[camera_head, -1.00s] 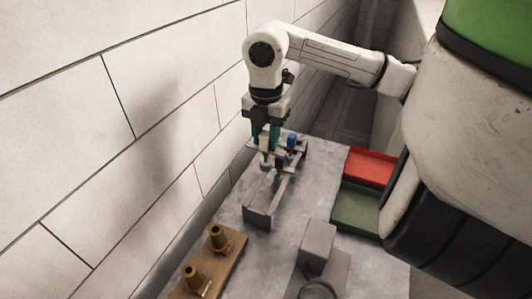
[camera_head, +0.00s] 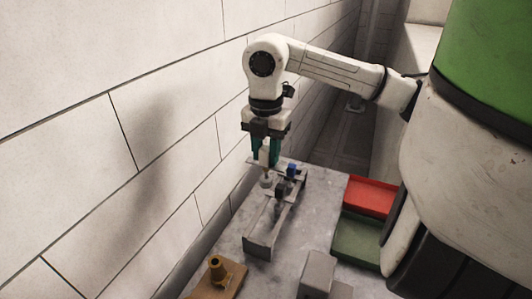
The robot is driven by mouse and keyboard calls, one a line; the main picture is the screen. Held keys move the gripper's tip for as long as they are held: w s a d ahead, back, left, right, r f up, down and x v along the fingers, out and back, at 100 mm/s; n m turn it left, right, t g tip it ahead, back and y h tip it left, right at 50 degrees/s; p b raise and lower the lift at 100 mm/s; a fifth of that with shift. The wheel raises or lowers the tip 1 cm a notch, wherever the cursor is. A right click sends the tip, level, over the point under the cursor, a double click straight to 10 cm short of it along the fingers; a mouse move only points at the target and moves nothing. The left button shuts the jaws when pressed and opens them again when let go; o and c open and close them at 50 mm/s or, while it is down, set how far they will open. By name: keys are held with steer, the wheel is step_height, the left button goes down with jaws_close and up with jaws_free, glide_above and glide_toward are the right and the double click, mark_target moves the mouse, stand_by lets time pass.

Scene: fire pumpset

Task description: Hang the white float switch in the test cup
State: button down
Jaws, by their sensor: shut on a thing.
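My gripper (camera_head: 266,152) points straight down at the far end of the bench, its teal fingers shut on a small white piece, the white float switch (camera_head: 265,157). The switch is over the far left part of a grey rack (camera_head: 261,246). A pale grey rounded part (camera_head: 267,181) shows just below the fingers. I cannot tell whether it belongs to the switch or the rack, or whether it is the test cup. A blue-topped float switch (camera_head: 292,170) is in the rack, right of my gripper.
A red tray (camera_head: 370,196) and a green tray (camera_head: 357,242) are at the bench's right. A brass fitting on a brown block (camera_head: 217,268) and a grey block (camera_head: 318,272) are in front. The wall (camera_head: 70,180) runs close along the left.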

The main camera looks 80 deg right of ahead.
steer(key=shift+r+p, duration=0.9)
steer(key=shift+r, duration=1.45)
